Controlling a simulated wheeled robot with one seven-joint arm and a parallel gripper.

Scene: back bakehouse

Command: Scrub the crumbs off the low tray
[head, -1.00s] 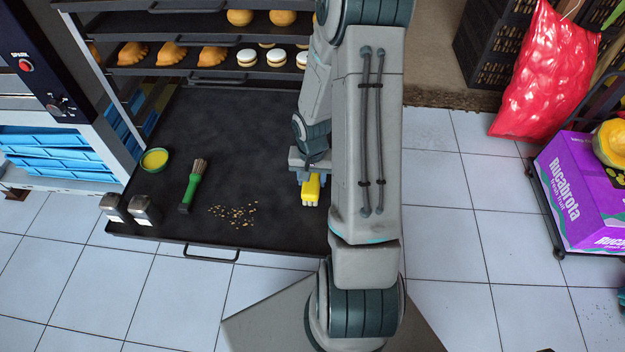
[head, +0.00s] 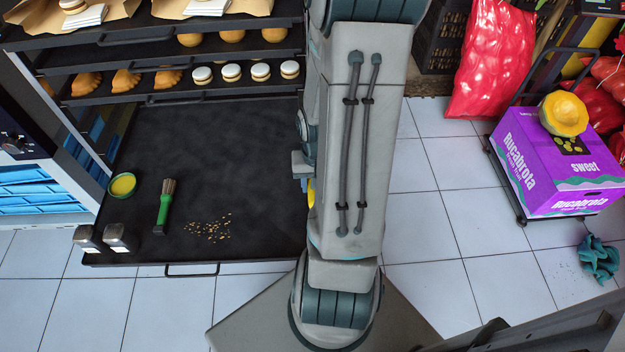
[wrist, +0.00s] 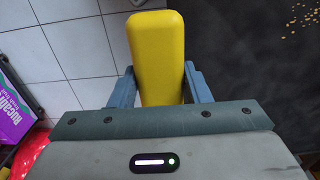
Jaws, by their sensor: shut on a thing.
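The low tray (head: 225,135) is a wide black sheet pulled out at the bottom of a rack. Pale crumbs (head: 207,229) lie scattered near its front edge; some also show at the top right of the wrist view (wrist: 290,22). My gripper (wrist: 160,88) is shut on a yellow block (wrist: 158,48), which looks like a sponge. In the head view my arm hides most of the gripper, and only a sliver of yellow shows at the tray's right side. In the wrist view the block is beside the tray's edge, with floor tiles to the left.
Shelves of pastries (head: 190,83) hang above the tray's back. A purple box (head: 555,165) sits on a cart at right.

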